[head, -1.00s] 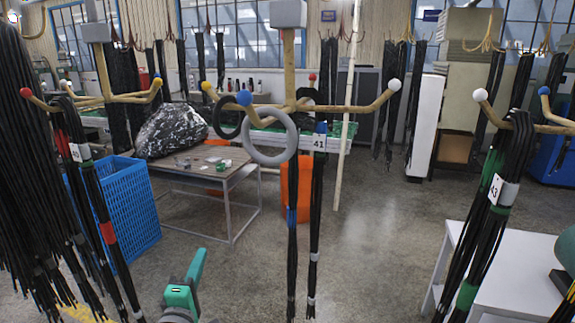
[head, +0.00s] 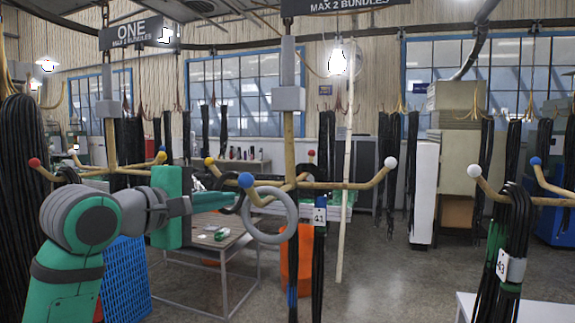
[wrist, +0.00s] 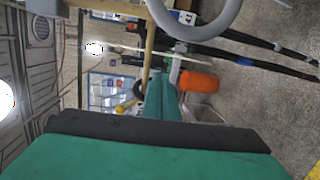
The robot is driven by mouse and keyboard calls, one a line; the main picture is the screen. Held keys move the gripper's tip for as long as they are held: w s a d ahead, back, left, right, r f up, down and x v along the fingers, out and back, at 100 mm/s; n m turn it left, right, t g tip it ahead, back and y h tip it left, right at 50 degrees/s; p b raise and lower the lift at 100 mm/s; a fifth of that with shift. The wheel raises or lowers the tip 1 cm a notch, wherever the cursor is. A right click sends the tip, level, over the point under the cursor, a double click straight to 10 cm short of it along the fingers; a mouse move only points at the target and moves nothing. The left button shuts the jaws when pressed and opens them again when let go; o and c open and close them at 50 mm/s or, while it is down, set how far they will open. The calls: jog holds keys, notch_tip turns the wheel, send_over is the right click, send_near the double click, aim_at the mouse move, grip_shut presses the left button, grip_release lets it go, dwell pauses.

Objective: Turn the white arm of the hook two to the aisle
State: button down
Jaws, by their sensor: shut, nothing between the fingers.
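The middle hook (head: 290,120) hangs under a sign (head: 345,5) whose top line is cut off, so its number is not readable. Its white-tipped arm (head: 363,182) points right, ending in a white ball (head: 390,162). Its blue ball (head: 245,180) points toward me, yellow (head: 209,161) left and red (head: 311,153) away. A grey ring (head: 270,216) and a black bundle tagged 41 (head: 319,225) hang on it. My gripper (head: 217,200) is shut and empty, left of the ring, by the blue arm; contact is unclear. In the wrist view its teal fingers (wrist: 161,95) point toward the hook.
Left is hook ONE (head: 110,140) with red and yellow balls. Right is another hook (head: 540,200) with white and blue balls and a bundle tagged 43 (head: 508,265). A table (head: 222,245), blue crate (head: 125,280) and orange bin (head: 297,260) stand below. Open floor lies right of centre.

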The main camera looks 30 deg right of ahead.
aim_at(243, 177)
jog(key=s+r, duration=0.2)
jog(key=r, duration=0.1)
jog(key=s+d+r+g+y, duration=0.1)
jog(key=s+r, duration=0.2)
jog(key=s+r+y, duration=0.1)
jog(key=s+r, duration=0.2)
jog(key=shift+d+r, duration=0.1)
jog(key=shift+d, duration=0.15)
jog(key=s+r+y, duration=0.3)
jog(key=s+r, duration=0.3)
jog(key=s, duration=0.3)
jog(key=shift+n+y, duration=0.4)
jog(key=shift+n, duration=0.1)
jog(key=shift+w+a+f, duration=0.3)
jog(key=shift+a+f, duration=0.1)
jog(key=shift+f, duration=1.05)
jog(key=shift+w+a+f, duration=0.3)
jog(key=shift+a+f, duration=0.15)
jog(key=shift+f, duration=1.05)
jog(key=shift+w+a+f, duration=0.3)
jog(key=shift+a+f, duration=0.1)
jog(key=shift+f, duration=1.05)
jog(key=shift+w+a, duration=1.35)
jog(key=shift+w, duration=9.35)
jog(key=s+r, duration=0.4)
jog(key=r, duration=0.5)
jog(key=shift+s+a, duration=0.15)
jog(key=shift+a, duration=0.15)
